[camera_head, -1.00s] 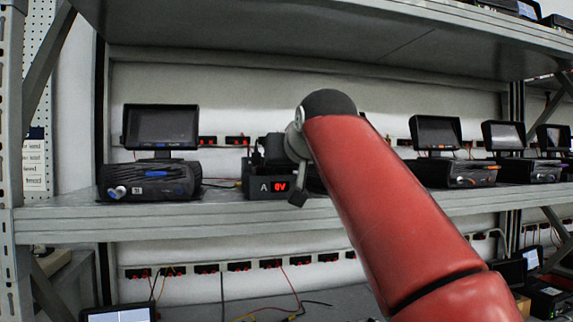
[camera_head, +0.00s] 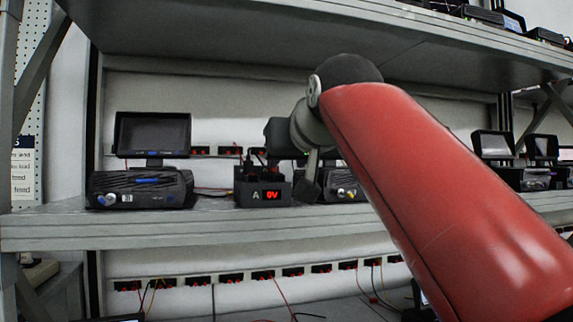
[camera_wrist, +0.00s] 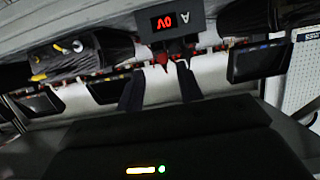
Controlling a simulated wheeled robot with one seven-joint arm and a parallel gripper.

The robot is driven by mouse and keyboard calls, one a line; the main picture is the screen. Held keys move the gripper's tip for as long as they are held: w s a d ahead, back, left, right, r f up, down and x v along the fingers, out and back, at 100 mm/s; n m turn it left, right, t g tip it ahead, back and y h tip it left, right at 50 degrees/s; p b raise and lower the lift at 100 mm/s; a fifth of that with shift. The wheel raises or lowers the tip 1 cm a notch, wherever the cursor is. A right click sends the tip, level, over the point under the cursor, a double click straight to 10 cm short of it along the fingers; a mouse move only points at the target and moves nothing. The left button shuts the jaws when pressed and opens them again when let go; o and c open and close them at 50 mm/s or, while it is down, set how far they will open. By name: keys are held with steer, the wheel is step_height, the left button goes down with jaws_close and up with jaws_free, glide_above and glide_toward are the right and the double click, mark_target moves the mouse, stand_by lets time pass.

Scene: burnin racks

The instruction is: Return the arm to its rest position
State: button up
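My red arm reaches in from the lower right of the head view, with its grey and black wrist in front of the middle shelf. My gripper shows in the wrist view (camera_wrist: 160,90) as two dark fingers set apart, with no object held between them. In the head view the wrist hides most of the gripper.
A monitor (camera_head: 153,134) on a black unit (camera_head: 140,188) stands left of the box. Another black unit (camera_head: 343,188) is partly behind my arm. The shelf board (camera_head: 180,228) runs below and an upper shelf (camera_head: 250,45) above. Red sockets and loose wires line the lower wall.

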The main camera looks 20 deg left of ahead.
stand_by(0.3)
steer(key=s+d+f+m+g+h, duration=0.3)
steer(key=d+f+h, duration=0.1)
steer(key=d+f, duration=1.45)
steer(key=s+d+f+m+g+h, duration=0.1)
steer(key=s+d+f, duration=0.2)
steer(key=s+f, duration=0.3)
steer(key=s+d+f+m+g+h, duration=0.1)
steer(key=s+d+f, duration=0.3)
steer(key=f, duration=0.8)
steer(key=s+d+f+m+g+h, duration=0.1)
steer(key=s+d+f, duration=0.3)
steer(key=s+f, duration=0.3)
step_height(320, 180, down, 3)
steer(key=shift+s+f+g, duration=0.1)
steer(key=shift+s+g, duration=0.25)
steer(key=shift+g, duration=0.05)
